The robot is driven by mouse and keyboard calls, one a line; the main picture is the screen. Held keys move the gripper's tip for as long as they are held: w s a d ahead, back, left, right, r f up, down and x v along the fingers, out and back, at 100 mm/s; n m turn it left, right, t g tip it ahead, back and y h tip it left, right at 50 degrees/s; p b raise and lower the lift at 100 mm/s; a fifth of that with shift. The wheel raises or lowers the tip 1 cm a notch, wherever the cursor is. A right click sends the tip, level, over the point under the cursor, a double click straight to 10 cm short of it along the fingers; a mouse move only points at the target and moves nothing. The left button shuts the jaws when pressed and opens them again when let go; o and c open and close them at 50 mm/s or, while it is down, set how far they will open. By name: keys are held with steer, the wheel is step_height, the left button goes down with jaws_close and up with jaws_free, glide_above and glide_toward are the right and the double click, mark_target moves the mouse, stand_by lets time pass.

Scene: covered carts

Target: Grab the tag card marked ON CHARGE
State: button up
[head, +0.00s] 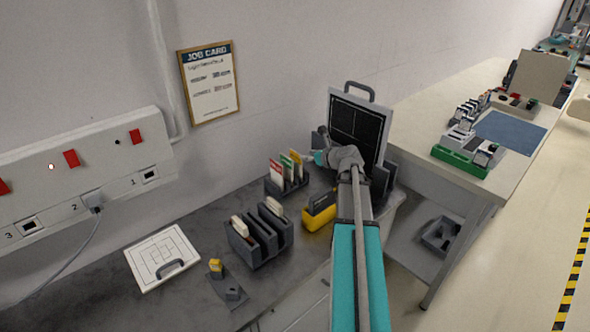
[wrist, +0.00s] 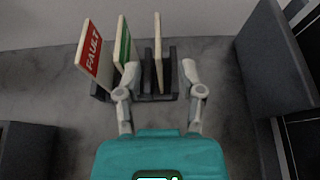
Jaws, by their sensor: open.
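A dark slotted rack (head: 272,187) on the grey bench holds three upright tag cards; it also shows in the wrist view (wrist: 171,82). The left card (wrist: 94,55) has a red face reading FAULT. The middle card (wrist: 123,45) has a green face. The right card (wrist: 158,45) is nearly edge-on in the wrist view; in the head view its top is yellow (head: 296,157). I cannot read ON CHARGE on any card. My gripper (wrist: 160,68) is open, its fingers on either side of the right card, the left finger close to the green card.
A dark panel with a handle (head: 356,125) stands close right of my gripper. A second rack (head: 262,240) with pale cards and a yellow box (head: 320,212) stand nearer. A white board (head: 160,258) lies left. The wall carries a socket panel (head: 85,170).

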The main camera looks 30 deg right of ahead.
mark_target(294, 154)
steer(key=shift+b+x, duration=0.35)
steer(key=shift+x, duration=1.2)
steer(key=shift+b+x, duration=1)
steer(key=shift+x, duration=1.6)
steer(key=shift+a+r, duration=0.1)
jaws_close()
